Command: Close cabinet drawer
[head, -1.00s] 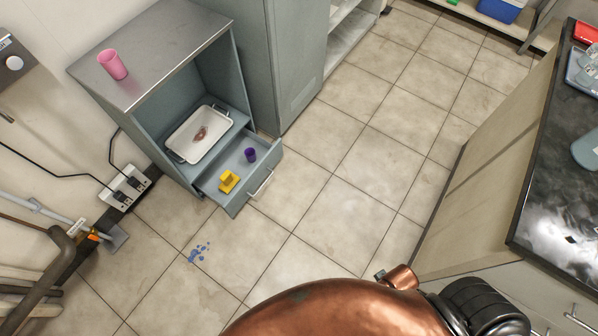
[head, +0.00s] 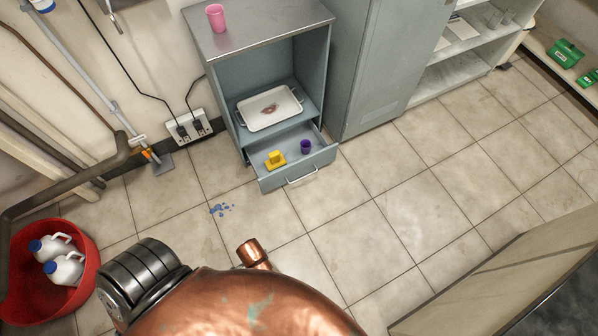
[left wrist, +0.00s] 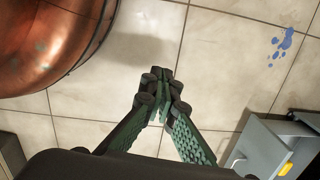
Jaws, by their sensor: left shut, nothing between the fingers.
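The grey cabinet's drawer (head: 295,167) is pulled out below its open shelf in the head view, with a pale bar handle (head: 301,177) on its front. A yellow object (head: 275,158) and a purple cup (head: 306,146) are inside it. Part of the drawer (left wrist: 262,150) shows at the lower right of the left wrist view. My left gripper (left wrist: 160,84) is shut and empty above the floor tiles, to the left of the drawer and apart from it there. Neither gripper shows in the head view.
A white tray (head: 270,109) sits on the cabinet shelf, and a pink cup (head: 216,18) stands on top. Blue splashes (head: 221,209) mark the floor before the drawer. A red tub (head: 80,292) with white jugs stands left. The tiles right of the drawer are clear.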

